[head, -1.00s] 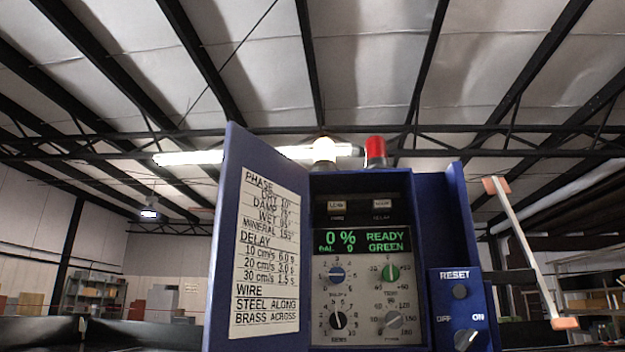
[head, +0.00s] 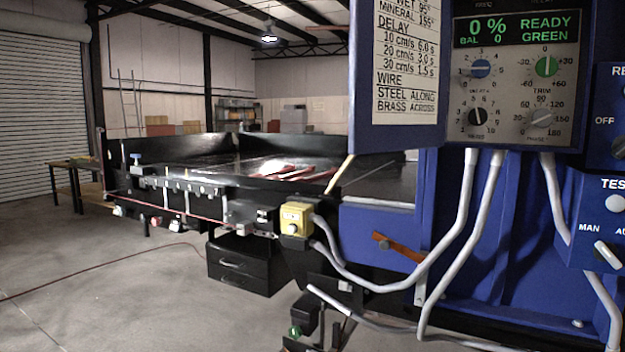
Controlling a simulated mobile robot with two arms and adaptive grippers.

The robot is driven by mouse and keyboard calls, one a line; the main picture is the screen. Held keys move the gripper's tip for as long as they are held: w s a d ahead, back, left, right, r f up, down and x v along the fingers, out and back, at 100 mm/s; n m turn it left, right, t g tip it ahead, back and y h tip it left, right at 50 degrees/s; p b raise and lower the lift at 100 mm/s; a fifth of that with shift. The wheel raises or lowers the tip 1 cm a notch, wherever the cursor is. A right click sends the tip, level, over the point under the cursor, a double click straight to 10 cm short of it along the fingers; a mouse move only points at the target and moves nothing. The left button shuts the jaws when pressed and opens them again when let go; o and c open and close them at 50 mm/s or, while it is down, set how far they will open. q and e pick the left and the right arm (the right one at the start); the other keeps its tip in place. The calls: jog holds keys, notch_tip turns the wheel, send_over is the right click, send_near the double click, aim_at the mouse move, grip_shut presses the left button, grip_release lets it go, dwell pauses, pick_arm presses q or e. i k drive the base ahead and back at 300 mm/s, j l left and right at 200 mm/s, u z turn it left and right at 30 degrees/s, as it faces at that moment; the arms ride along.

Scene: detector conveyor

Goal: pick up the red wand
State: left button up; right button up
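No object is clearly a red wand at this size. Reddish elongated shapes (head: 300,172) lie on the dark conveyor bed (head: 225,170) in the head view, left of the blue control cabinet. They are too small to tell apart. An orange-red bar (head: 405,249) sits tilted against the blue panel below the cabinet door; I cannot tell if it is a loose object or a fixed lever. Neither of my grippers shows in the head view.
The blue cabinet (head: 400,140) with its dials fills the right side. Grey cables (head: 462,230) hang below it. A yellow button box (head: 295,218) sits on the conveyor's front side, near black drawers (head: 240,264). The concrete floor (head: 120,290) at left is mostly clear.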

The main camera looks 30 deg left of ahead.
aim_at(315, 176)
jog(key=i+j+z, duration=0.1)
jog(key=z, duration=0.45)
jog(key=i+j+z, duration=0.2)
jog(key=j+z, duration=0.15)
jog(key=j, duration=1.05)
jog(key=j+z, duration=0.4)
jog(key=j, duration=0.95)
